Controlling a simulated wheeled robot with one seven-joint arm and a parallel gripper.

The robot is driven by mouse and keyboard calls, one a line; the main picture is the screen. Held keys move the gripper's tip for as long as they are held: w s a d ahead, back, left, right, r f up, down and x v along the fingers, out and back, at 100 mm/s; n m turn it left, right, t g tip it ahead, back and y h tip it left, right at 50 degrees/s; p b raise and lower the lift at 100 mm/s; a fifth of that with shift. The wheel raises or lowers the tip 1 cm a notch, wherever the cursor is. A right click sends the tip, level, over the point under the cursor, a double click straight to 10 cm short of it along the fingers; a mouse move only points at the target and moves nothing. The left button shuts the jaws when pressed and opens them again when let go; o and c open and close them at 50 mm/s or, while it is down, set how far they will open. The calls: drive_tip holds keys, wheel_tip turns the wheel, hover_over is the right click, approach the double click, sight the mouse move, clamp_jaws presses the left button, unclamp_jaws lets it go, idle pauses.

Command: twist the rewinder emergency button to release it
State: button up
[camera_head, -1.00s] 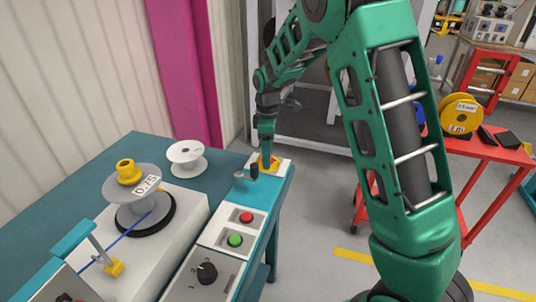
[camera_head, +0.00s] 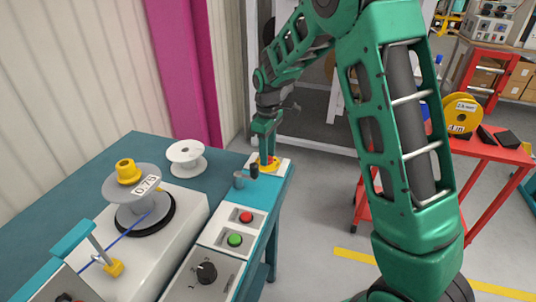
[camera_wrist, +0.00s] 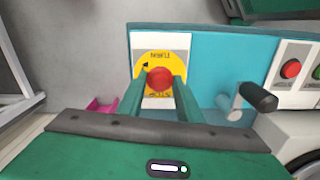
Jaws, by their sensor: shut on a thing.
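The emergency button is a red round cap (camera_wrist: 160,79) on a yellow disc (camera_wrist: 150,63) with a white plate, in the wrist view. In the head view the yellow disc (camera_head: 271,167) shows at the far end of the teal rewinder, with the button mostly hidden by my gripper. My gripper (camera_wrist: 159,84) is shut on the red button, one green finger on each side of the cap. In the head view my gripper (camera_head: 267,158) points down onto it. The rewinder bench (camera_head: 262,197) carries the plate near its far right corner.
A crank with a dark handle (camera_wrist: 258,97) stands close beside the button. A red button (camera_head: 246,217), a green button (camera_head: 235,240) and a black dial (camera_head: 206,273) sit nearer. A grey reel (camera_head: 132,188) and a white reel (camera_head: 186,157) stand left. A red table (camera_head: 487,150) is at right.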

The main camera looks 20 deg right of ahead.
drive_tip(key=shift+m, duration=2)
drive_tip(key=o, duration=1.1)
wheel_tip(320, 180, up, 11)
drive_tip(key=shift+w+f, duration=0.1)
drive_tip(key=shift+f, duration=0.05)
